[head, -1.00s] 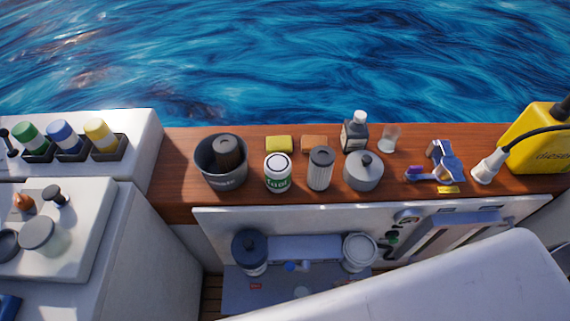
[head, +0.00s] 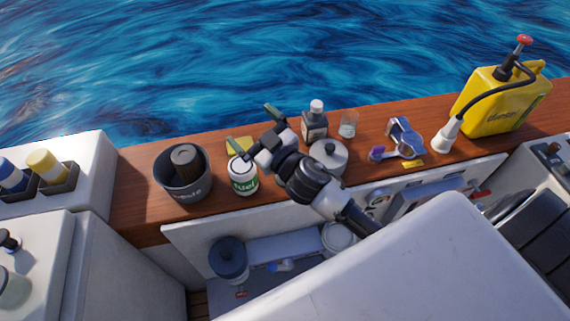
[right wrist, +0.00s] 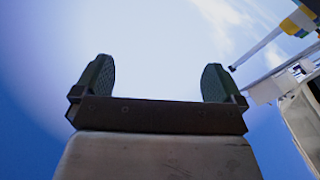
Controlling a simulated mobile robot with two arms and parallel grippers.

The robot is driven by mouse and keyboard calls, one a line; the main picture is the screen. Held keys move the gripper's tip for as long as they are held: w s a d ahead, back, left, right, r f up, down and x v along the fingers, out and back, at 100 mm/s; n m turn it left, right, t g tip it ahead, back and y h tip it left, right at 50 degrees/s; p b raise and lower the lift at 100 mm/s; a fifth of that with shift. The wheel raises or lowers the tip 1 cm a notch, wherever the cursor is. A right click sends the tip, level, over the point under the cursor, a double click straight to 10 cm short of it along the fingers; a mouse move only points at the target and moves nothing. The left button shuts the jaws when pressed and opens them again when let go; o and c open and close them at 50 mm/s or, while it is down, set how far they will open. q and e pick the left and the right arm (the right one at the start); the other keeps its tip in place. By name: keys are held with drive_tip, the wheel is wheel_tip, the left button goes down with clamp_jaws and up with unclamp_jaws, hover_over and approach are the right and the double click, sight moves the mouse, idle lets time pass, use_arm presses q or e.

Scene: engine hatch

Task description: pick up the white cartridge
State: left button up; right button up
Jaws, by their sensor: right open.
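My right gripper (head: 254,130) reaches up over the wooden ledge (head: 135,205) in the head view, its two green-tipped fingers spread apart. In the right wrist view the fingers (right wrist: 156,82) are apart with only blue and pale background between them. The light pleated cartridge, which stood between the fuel can (head: 243,175) and the grey lidded pot (head: 329,158), is now hidden behind my right arm and gripper. A dark brown cartridge (head: 184,160) sits in the waste bin (head: 182,190). My left gripper is not in view.
A yellow sponge (head: 240,145) lies behind the fuel can. The open hatch lies below, partly covered by a white panel (head: 420,270).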

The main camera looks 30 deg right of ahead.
drive_tip(key=w+a+r+n+g+y, duration=0.1)
drive_tip(key=a+r+n+g+y, duration=0.4)
drive_tip(key=n+y, duration=0.5)
drive_tip(key=d+f+n+g+h, duration=0.1)
drive_tip(key=d+f+g+h, duration=0.1)
drive_tip(key=d+g+h, duration=0.2)
drive_tip(key=d+f+n+g+h, duration=0.1)
drive_tip(key=d+f+g+h, duration=0.2)
drive_tip(key=d+g+h, duration=0.1)
drive_tip(key=w+d+f+n+g+h, duration=0.1)
drive_tip(key=d+f+g+h, duration=0.2)
drive_tip(key=d+g, duration=0.3)
drive_tip(key=shift+d+f+h, duration=0.2)
drive_tip(key=shift+d+h, duration=0.2)
drive_tip(key=shift+d, duration=0.65)
drive_tip(key=shift+f, duration=0.35)
drive_tip(key=x, duration=0.4)
drive_tip(key=shift+f+p, duration=0.25)
drive_tip(key=shift+p, duration=0.1)
drive_tip(key=x, duration=0.1)
drive_tip(key=p+x, duration=0.1)
drive_tip(key=x, duration=0.3)
drive_tip(key=shift+s+r+p, duration=0.1)
drive_tip(key=shift+s+p, duration=0.2)
drive_tip(key=shift+s, duration=0.05)
drive_tip(key=shift+a+f, duration=0.15)
drive_tip(key=shift+f, duration=0.1)
drive_tip(key=c, duration=1.3)
